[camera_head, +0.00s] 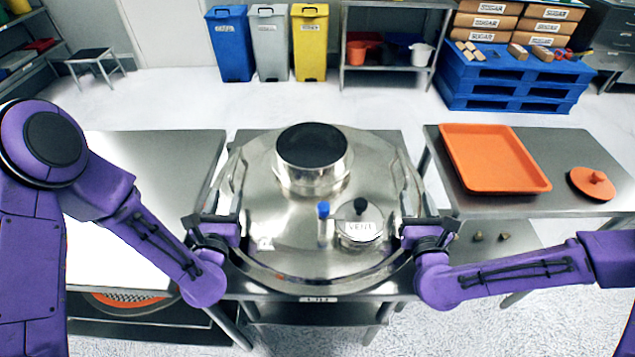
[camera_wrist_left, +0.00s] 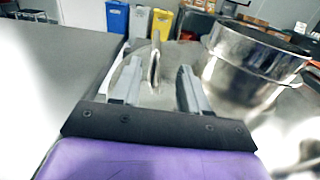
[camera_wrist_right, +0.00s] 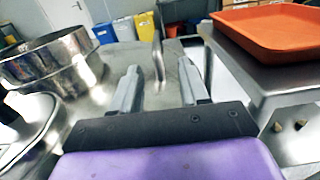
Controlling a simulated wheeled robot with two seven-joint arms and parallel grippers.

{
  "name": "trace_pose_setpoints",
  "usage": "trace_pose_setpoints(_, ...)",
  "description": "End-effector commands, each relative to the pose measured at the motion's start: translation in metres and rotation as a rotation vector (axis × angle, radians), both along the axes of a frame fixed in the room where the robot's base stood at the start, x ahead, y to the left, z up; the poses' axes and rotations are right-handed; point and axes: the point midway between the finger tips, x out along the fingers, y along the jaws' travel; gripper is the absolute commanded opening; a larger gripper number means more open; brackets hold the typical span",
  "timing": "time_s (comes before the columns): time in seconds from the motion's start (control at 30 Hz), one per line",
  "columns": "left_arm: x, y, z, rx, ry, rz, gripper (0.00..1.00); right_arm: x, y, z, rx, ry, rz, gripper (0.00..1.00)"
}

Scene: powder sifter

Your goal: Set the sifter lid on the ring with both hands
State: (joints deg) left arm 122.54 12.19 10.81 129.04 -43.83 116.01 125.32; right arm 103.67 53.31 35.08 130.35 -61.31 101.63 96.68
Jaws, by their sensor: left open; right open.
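The sifter lid (camera_head: 285,225) is a large round steel disc lying flat on the middle table. It bears a steel collar with a dark opening (camera_head: 313,150), a blue-tipped post (camera_head: 323,222) and a black-knobbed cap marked VENT (camera_head: 359,222). My left gripper (camera_head: 213,217) is open at its left edge; an upright handle (camera_wrist_left: 155,62) stands between or just beyond the fingers (camera_wrist_left: 158,85). My right gripper (camera_head: 430,217) is open at its right edge, with another handle (camera_wrist_right: 158,55) likewise between or beyond its fingers (camera_wrist_right: 160,85). I cannot clearly identify the ring.
A round orange mesh (camera_head: 125,298) shows partly below the left table (camera_head: 150,165). An orange tray (camera_head: 495,160) and a round orange cover (camera_head: 594,184) sit on the right table. Bins, a shelf and a blue pallet (camera_head: 515,82) stand behind. Gaps separate the tables.

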Motion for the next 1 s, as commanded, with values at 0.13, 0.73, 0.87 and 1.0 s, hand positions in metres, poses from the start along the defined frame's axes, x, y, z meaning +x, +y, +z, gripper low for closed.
trace_pose_setpoints(0.13,-0.002,0.006,0.000,0.001,0.000,0.011,0.44,0.003,0.006,0.000,0.000,0.000,0.012,0.44)
trace_pose_setpoints(0.73,0.068,0.009,0.001,0.004,-0.003,0.017,0.44,0.075,0.009,0.000,-0.003,0.000,0.017,0.44)
trace_pose_setpoints(0.87,0.087,0.009,0.000,0.004,-0.001,0.016,0.44,0.094,0.009,0.000,-0.002,0.000,0.017,0.44)
trace_pose_setpoints(1.0,0.099,0.009,0.000,0.003,-0.001,0.017,0.44,0.106,0.009,0.000,-0.001,0.001,0.018,0.44)
